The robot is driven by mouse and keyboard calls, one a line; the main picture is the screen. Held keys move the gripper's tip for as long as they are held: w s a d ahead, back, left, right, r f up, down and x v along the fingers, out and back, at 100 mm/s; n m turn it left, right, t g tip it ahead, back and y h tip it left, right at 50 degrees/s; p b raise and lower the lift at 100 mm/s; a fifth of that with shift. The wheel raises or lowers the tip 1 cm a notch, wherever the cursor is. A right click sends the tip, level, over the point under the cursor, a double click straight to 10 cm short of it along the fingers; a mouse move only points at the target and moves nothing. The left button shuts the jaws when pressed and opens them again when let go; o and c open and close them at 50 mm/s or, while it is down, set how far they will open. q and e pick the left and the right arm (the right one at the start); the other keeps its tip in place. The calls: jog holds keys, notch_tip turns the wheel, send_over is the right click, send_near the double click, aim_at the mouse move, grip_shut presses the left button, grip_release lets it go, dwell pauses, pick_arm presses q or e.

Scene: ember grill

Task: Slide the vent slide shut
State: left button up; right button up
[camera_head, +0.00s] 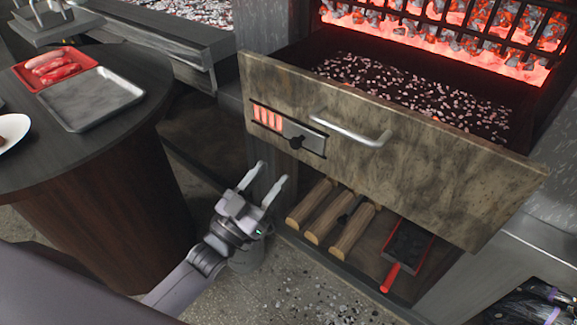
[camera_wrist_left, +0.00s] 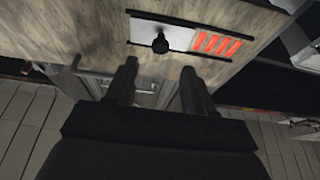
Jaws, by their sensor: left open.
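The vent slide (camera_head: 305,135) is a grey metal plate with a black knob (camera_head: 297,143), set in a dark frame on the stone-look drawer front (camera_head: 430,165). Glowing orange slots (camera_head: 267,117) lie uncovered to the left of the plate. In the left wrist view the plate (camera_wrist_left: 180,37), the knob (camera_wrist_left: 160,43) and the slots (camera_wrist_left: 216,44) show, with the slots on the right. My left gripper (camera_head: 272,173) is open and empty. It is in front of and below the vent, apart from the knob. In the left wrist view its two fingers (camera_wrist_left: 158,69) point toward the drawer front. My right gripper is not seen.
The drawer is pulled out, with embers (camera_head: 420,95) inside and a bar handle (camera_head: 350,132) right of the vent. Logs (camera_head: 325,215) and a red-handled shovel (camera_head: 407,250) lie on the shelf below. A round table (camera_head: 100,145) with trays stands left.

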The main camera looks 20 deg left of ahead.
aim_at(294, 145)
pick_arm(q)
jog(key=x, duration=0.6)
jog(key=shift+r, duration=0.2)
jog(key=shift+w+d+r, duration=0.2)
jog(key=shift+w+r, duration=0.05)
jog(key=shift+w, duration=0.4)
